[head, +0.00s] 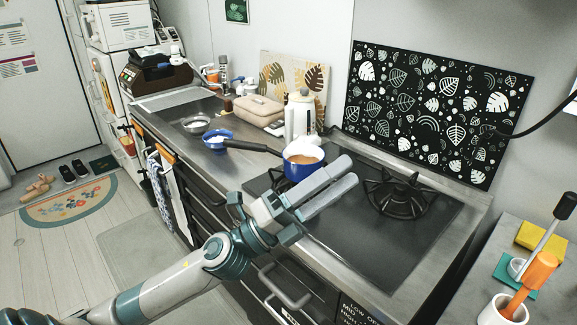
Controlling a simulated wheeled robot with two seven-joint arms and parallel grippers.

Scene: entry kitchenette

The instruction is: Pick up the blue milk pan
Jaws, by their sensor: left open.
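The blue milk pan (294,171) stands on the left burner of the black stove. It has a white inside with something brown in it. Its long black handle (249,146) points left over the counter. My left gripper (345,172) is open, with its two grey fingers pointing to the upper right. In the picture the fingers lie just right of and below the pan, over the stove top. Nothing is between them, and I cannot tell how high above the stove they are. My right gripper does not show.
A white kettle (299,117) stands close behind the pan. A blue bowl (217,139) and a metal bowl (195,124) sit left of the handle. The right burner (399,194) is empty. A white utensil pot (499,313) stands at the lower right.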

